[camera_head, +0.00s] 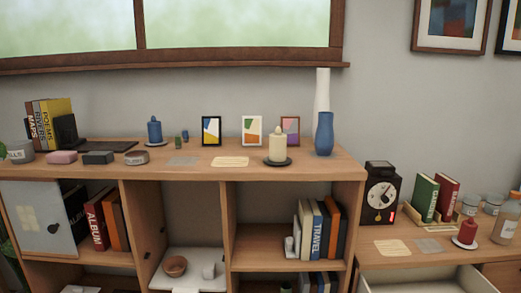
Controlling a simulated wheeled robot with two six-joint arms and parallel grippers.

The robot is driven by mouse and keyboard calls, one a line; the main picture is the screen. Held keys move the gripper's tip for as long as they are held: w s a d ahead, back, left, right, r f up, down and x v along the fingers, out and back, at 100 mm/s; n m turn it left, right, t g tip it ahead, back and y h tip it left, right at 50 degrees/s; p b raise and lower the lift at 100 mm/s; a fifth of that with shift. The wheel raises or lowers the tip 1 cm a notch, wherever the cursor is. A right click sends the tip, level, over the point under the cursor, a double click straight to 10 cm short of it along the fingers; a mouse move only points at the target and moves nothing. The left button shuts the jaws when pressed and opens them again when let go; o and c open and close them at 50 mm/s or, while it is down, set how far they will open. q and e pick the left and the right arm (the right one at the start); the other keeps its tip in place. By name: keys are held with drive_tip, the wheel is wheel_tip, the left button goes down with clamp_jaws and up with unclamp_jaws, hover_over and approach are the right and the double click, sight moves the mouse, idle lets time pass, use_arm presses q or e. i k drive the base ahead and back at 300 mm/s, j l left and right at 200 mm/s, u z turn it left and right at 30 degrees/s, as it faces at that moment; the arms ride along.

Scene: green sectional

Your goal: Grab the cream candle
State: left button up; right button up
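The cream candle (277,146) stands upright on a small dark saucer (277,162), on top of the wooden shelf unit near its right front edge. It is a short, thick pillar with a rounded top. Neither of my grippers shows in the head view, and nothing touches the candle.
A blue vase (324,135) and a white vase (321,92) stand right of the candle. Small picture frames (251,130) stand behind it. A blue candle (154,131) is farther left. A red candle (467,231) sits on the lower right cabinet. A drawer (430,281) is open there.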

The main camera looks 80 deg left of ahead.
sight(278, 144)
drive_tip(key=u, duration=2.35)
drive_tip(key=i+l+u, duration=0.1)
drive_tip(key=l, duration=0.3)
